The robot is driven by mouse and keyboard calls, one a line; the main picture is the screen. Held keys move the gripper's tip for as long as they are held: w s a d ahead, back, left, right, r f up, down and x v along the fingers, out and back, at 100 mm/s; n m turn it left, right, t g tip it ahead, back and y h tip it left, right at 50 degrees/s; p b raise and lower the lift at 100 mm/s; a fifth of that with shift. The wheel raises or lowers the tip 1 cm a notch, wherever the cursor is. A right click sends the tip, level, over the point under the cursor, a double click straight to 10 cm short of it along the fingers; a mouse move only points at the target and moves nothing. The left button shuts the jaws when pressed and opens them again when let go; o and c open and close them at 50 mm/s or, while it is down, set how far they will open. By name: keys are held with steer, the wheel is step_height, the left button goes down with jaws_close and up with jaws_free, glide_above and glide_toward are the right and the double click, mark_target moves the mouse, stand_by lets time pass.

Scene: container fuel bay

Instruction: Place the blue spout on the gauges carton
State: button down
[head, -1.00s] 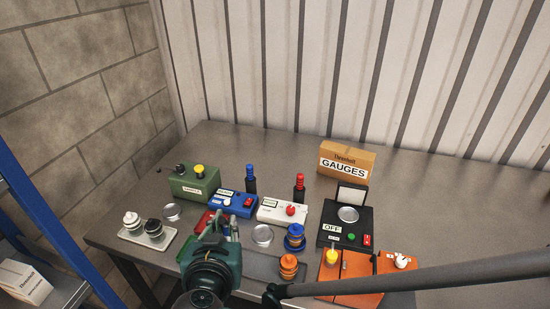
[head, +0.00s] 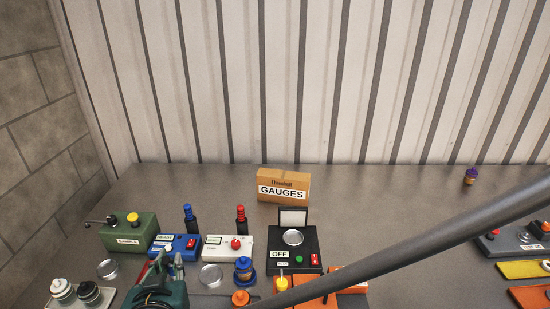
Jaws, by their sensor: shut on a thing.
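The gauges carton (head: 284,185), a brown box with a white GAUGES label, stands upright at the back of the bench, before the ribbed wall. A blue ringed piece (head: 245,270) stands at the front, behind an orange one; a dark bottle with a blue top (head: 190,218) stands further back. I cannot tell whether either is the blue spout. My gripper (head: 169,266), green and grey, is low at the front, left of the blue ringed piece and well short of the carton. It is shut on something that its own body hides.
A black OFF box with a raised lid (head: 293,216) stands just in front of the carton. A white box (head: 228,247), a blue box (head: 174,247) and a green box (head: 130,233) are to the left. A purple-topped piece (head: 471,176) stands far right.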

steer(key=w+d+r+m+h+p, duration=0.2)
steer(key=w+r+m+h+p, duration=0.15)
steer(key=w, duration=0.95)
step_height(320, 180, up, 9)
steer(key=m+g+h+p, duration=0.4)
steer(key=m+h+p, duration=0.5)
steer(key=m+h, duration=0.15)
glide_above(283, 175)
steer(key=shift+w+f+n, duration=0.15)
steer(key=shift+f+n, duration=0.05)
steer(key=shift+n, duration=0.2)
steer(key=shift+f, duration=0.15)
steer(key=shift+f, duration=3)
steer(key=shift+f, duration=1.85)
